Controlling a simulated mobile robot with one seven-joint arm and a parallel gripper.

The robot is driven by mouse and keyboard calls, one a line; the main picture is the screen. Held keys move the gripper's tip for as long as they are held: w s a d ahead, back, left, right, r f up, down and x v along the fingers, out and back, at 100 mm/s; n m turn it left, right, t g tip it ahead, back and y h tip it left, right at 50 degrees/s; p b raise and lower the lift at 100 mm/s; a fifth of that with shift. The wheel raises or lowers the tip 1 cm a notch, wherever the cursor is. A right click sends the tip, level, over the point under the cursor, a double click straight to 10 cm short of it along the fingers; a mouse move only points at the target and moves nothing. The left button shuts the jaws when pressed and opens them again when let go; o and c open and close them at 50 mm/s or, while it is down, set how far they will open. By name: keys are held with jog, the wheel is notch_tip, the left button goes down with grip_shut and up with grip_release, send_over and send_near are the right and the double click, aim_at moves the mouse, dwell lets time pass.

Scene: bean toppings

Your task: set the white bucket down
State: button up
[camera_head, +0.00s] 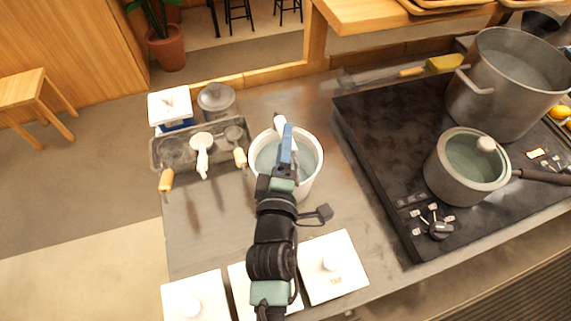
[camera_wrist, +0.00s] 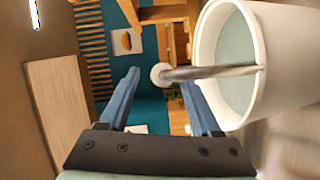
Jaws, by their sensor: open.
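The white bucket (camera_head: 312,182) stands upright on the metal counter, left of the black stove, with a greyish-green inside. My gripper (camera_head: 286,135) is above the bucket, its blue fingers over the opening. In the wrist view, my gripper (camera_wrist: 160,85) is open, with the two fingers well apart. The bucket (camera_wrist: 288,62) shows at the right of that view, beside the right finger. A metal rod with a white round end (camera_wrist: 162,75) reaches from the bucket across the space between the fingers, and the fingers are not closed on it. My arm hides part of the bucket's front.
A wire tray (camera_head: 185,152) with wooden-handled utensils is left of the bucket. White lidded containers (camera_head: 332,262) line the counter's front. A saucepan (camera_head: 468,170) and a large pot (camera_head: 505,90) stand on the stove (camera_head: 375,150). Some counter is bare between bucket and stove.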

jog(key=shift+w+d+f, duration=0.1)
jog(key=shift+w+f, duration=0.05)
jog(key=shift+w, duration=1.65)
grip_shut()
jog(key=shift+w+r, duration=0.1)
jog(key=shift+r, duration=0.25)
